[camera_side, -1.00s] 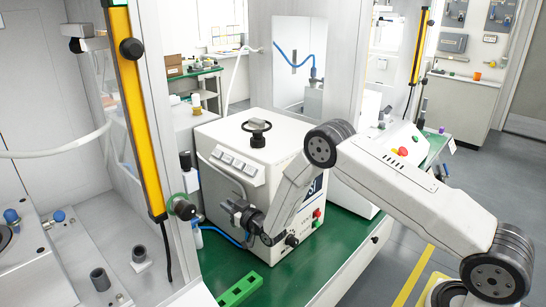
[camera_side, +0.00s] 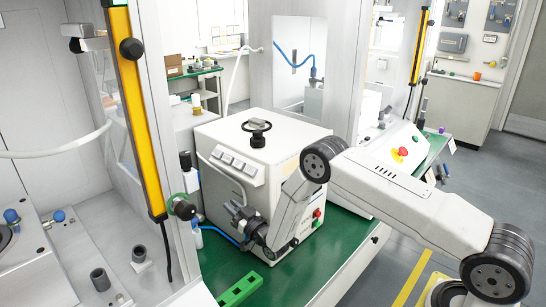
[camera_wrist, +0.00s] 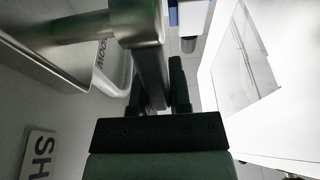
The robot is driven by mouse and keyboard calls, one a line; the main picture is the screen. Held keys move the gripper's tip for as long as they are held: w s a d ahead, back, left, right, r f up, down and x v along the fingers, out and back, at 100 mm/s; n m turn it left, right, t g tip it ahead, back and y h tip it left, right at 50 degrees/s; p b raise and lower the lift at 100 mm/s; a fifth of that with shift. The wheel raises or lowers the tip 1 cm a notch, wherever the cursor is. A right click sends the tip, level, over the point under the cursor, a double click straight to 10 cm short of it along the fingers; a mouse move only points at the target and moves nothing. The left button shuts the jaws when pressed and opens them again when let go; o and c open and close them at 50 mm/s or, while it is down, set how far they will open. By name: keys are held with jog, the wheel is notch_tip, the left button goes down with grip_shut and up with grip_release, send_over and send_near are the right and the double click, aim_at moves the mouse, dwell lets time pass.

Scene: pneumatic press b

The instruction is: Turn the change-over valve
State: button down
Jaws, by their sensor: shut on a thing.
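The change-over valve's metal lever (camera_wrist: 150,75) hangs from a round metal hub (camera_wrist: 140,22) in the wrist view. My gripper (camera_wrist: 160,85) is shut on this lever, with one dark finger on each side of it. In the side view my gripper (camera_side: 238,218) is at the lower front of the white press housing (camera_side: 215,160). The valve itself is mostly hidden there behind my gripper and wrist. Part of a word beginning "MOD" (camera_wrist: 103,52) shows beside the lever.
A blue hose (camera_side: 220,234) runs close to my gripper. A green block (camera_side: 240,289) lies on the green bench top (camera_side: 290,275). A black handwheel (camera_side: 257,127) tops the housing.

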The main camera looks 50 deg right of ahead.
jog(key=shift+s+f+t, duration=0.1)
jog(key=shift+s+t, duration=0.5)
jog(key=shift+t, duration=0.5)
jog(key=shift+s+f+t, duration=0.1)
jog(key=shift+s+t, duration=0.45)
jog(key=shift+t, duration=0.55)
jog(key=c, duration=0.6)
grip_release()
jog(key=shift+o, duration=0.2)
jog(key=shift+s+f, duration=0.1)
jog(key=shift+s+r, duration=0.35)
jog(key=shift+r, duration=0.55)
jog(key=shift+s+r, duration=0.4)
jog(key=shift+r, duration=0.5)
jog(key=shift+s+r, duration=0.35)
jog(key=shift+r, duration=0.55)
